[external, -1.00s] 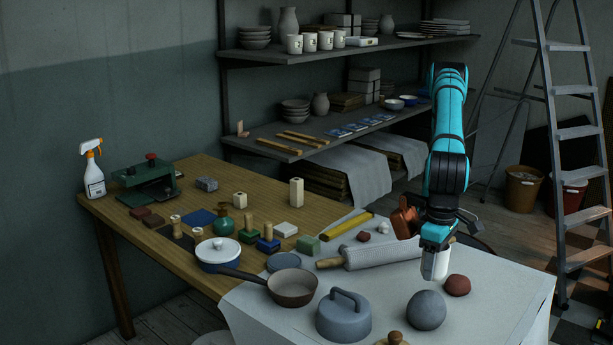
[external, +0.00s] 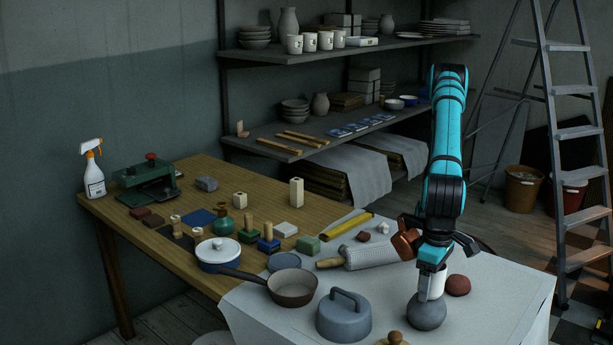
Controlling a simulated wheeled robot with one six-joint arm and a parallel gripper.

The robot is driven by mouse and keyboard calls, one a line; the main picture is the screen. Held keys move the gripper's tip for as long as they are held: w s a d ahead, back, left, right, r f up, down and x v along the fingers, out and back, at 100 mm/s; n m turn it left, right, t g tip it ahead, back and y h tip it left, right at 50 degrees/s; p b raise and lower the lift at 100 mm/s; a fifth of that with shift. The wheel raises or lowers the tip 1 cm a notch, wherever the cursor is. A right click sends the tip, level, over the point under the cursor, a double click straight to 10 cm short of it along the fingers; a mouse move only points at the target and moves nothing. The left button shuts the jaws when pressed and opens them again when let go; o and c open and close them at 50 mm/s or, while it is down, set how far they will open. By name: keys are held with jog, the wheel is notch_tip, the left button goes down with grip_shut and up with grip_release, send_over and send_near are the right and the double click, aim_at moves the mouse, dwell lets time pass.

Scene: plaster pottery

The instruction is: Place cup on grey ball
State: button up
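The grey ball (external: 427,314) sits on the cloth-covered table, near its front right. My gripper (external: 432,272) points down directly above the ball. It is shut on a white cup (external: 436,284), which shows below the teal gripper body. The cup's lower end overlaps the top of the ball in the picture. I cannot tell if the cup touches the ball or is just in front of or above it. The fingertips are partly hidden by the gripper body and the cup.
A reddish-brown lump (external: 457,285) lies right of the ball. A grey domed lid with handle (external: 344,315) stands to the left, with a brown pan (external: 291,287) beyond it. A wooden knob (external: 395,338) is at the front edge.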

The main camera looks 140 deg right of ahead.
jog(key=shift+r, duration=0.1)
notch_tip(320, 180, up, 12)
jog(key=shift+f, duration=0.15)
dwell(0.6)
jog(key=shift+r, duration=0.2)
